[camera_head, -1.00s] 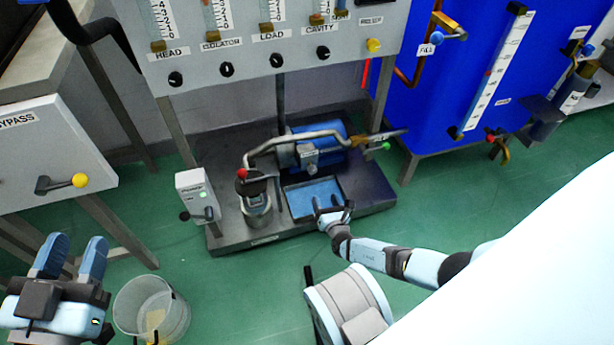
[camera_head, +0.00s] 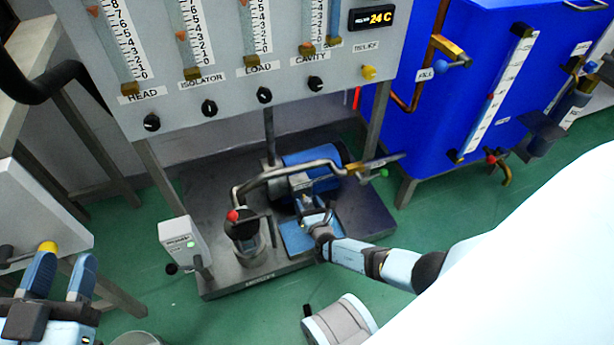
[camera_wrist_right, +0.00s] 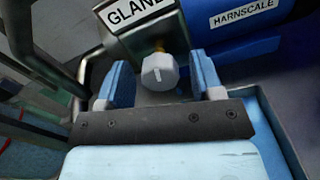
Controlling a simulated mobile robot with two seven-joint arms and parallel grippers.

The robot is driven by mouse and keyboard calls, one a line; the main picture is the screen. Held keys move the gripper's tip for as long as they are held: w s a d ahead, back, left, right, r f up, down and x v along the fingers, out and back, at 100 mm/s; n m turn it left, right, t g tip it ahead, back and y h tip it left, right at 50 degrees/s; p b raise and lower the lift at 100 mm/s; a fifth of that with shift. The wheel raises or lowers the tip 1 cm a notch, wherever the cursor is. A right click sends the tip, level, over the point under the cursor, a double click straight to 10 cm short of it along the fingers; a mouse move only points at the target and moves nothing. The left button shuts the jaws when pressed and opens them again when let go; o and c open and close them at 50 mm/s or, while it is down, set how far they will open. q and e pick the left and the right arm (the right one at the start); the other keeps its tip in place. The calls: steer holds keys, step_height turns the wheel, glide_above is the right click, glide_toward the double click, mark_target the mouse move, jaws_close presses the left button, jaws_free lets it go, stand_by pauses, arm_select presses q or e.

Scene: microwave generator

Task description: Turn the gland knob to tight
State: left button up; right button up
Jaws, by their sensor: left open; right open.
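The gland knob (camera_wrist_right: 160,72) is a small pale faceted knob with a white line on its face, below the GLAND label (camera_wrist_right: 138,10) in the right wrist view. My right gripper (camera_wrist_right: 162,76) is open, with one blue finger on each side of the knob. Gaps show between the fingers and the knob. In the head view my right gripper (camera_head: 316,214) is at the front of the blue pump (camera_head: 322,165) and hides the knob. My left gripper (camera_head: 62,268) is open and empty at the lower left, far from the pump.
A bent metal pipe (camera_head: 290,170) runs in front of the pump. A blue tray (camera_head: 297,238) lies below my right gripper. A small switch box (camera_head: 184,243) and a metal cylinder (camera_head: 250,248) stand to the left. The gauge panel (camera_head: 220,97) rises behind.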

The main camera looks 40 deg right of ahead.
steer(key=c, duration=0.9)
arm_select(q)
steer(key=shift+s, duration=0.1)
arm_select(e)
steer(key=shift+c, duration=0.2)
